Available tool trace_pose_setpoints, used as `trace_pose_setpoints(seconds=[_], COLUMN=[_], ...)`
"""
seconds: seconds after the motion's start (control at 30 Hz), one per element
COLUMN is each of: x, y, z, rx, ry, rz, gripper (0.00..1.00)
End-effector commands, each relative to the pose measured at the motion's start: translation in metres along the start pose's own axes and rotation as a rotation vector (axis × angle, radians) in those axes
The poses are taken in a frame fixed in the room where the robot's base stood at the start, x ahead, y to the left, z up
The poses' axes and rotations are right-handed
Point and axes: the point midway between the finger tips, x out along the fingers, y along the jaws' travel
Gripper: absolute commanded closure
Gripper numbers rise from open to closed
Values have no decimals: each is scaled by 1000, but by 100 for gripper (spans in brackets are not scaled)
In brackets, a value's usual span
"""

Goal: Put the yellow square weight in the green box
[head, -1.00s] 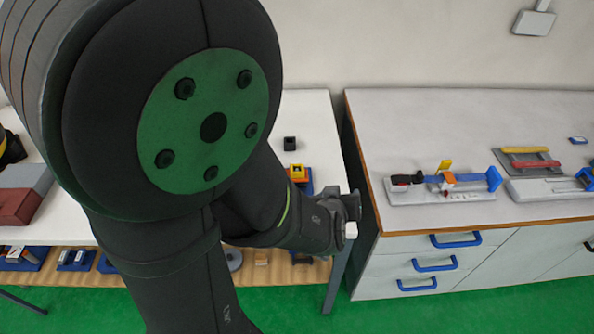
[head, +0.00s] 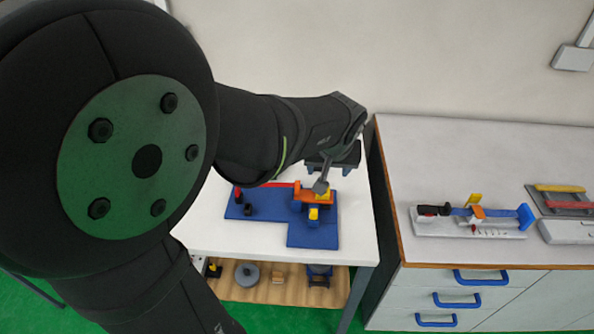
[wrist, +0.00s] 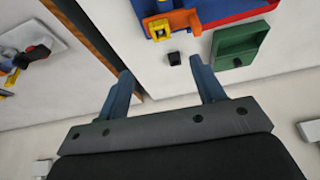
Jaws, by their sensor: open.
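A small yellow square piece with a dark hole, which looks like the yellow square weight (wrist: 160,28), sits by an orange part on the blue base (head: 313,237). Its yellow also shows in the head view (head: 313,213). The green box (wrist: 240,45), a shallow tray, lies beside the base in the wrist view. My arm hides it in the head view. My gripper (wrist: 163,85) is open, with nothing between its fingers. In the head view my gripper (head: 331,172) is over the table's back right part, near the orange part.
A small black block (wrist: 174,59) stands between the base and my fingers in the wrist view. A drawer cabinet (head: 440,245) stands to the right across a narrow gap. A lower shelf (head: 250,292) holds several small parts. A wall is close behind.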

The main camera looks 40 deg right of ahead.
Motion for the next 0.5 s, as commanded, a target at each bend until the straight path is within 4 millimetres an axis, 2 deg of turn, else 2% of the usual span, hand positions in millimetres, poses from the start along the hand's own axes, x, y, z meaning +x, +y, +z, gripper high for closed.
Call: trace_pose_setpoints(seconds=[0.5], x=[92], y=[0], z=[2], rx=[0], ry=[-5], rz=[1], gripper=[38])
